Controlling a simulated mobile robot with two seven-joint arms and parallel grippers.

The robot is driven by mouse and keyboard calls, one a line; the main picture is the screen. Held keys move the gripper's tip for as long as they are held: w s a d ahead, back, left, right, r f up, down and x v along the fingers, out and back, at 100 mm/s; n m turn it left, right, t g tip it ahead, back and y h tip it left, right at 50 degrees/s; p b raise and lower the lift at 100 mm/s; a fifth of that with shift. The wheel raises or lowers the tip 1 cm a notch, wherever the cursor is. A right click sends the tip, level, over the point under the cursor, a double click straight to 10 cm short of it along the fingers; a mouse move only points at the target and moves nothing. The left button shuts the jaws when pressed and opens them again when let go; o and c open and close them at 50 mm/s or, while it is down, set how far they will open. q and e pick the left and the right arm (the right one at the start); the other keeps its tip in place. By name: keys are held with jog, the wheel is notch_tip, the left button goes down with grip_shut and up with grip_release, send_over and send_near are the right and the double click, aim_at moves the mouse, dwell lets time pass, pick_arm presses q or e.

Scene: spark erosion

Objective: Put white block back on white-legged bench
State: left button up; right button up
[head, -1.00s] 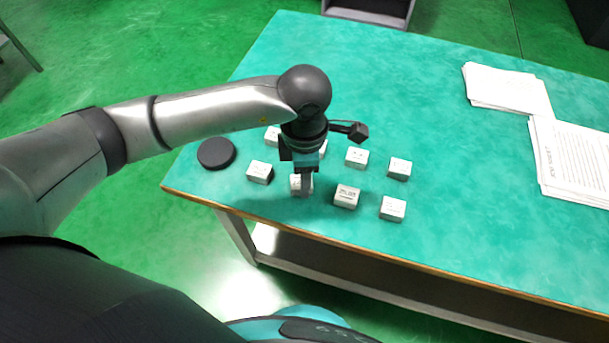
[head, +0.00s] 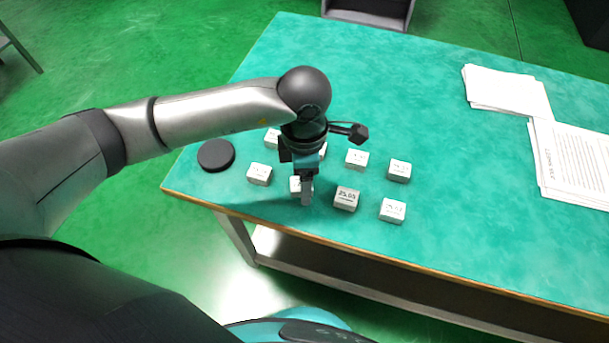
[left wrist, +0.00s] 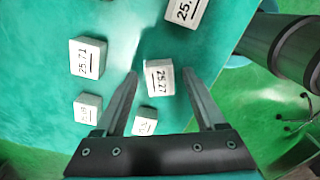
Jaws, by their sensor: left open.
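Several small white blocks with printed numbers stand in two rough rows on the green-topped, white-legged bench (head: 440,130). My left gripper (head: 306,202) points down at the front row, in front of one white block (head: 294,185) that it partly hides. In the left wrist view my left gripper (left wrist: 161,75) is open, and the white block marked 25.27 (left wrist: 157,79) shows between its fingertips. The block appears to rest on the bench top, with a gap to the fingers. Whether a finger touches it is unclear. My right gripper is not in view.
Neighbouring blocks stand close by: one to the left (head: 259,174), one to the right (head: 346,198) and one farther right (head: 392,210). A black disc (head: 216,154) lies near the bench's left corner. Paper stacks (head: 505,90) lie at the right. The bench's back middle is clear.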

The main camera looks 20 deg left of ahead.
pick_arm(q)
notch_tip(320, 180, up, 7)
jog(key=shift+r+p, duration=0.2)
jog(key=shift+p, duration=0.55)
notch_tip(320, 180, up, 5)
jog(key=shift+f+p, duration=0.2)
jog(key=shift+p, duration=0.15)
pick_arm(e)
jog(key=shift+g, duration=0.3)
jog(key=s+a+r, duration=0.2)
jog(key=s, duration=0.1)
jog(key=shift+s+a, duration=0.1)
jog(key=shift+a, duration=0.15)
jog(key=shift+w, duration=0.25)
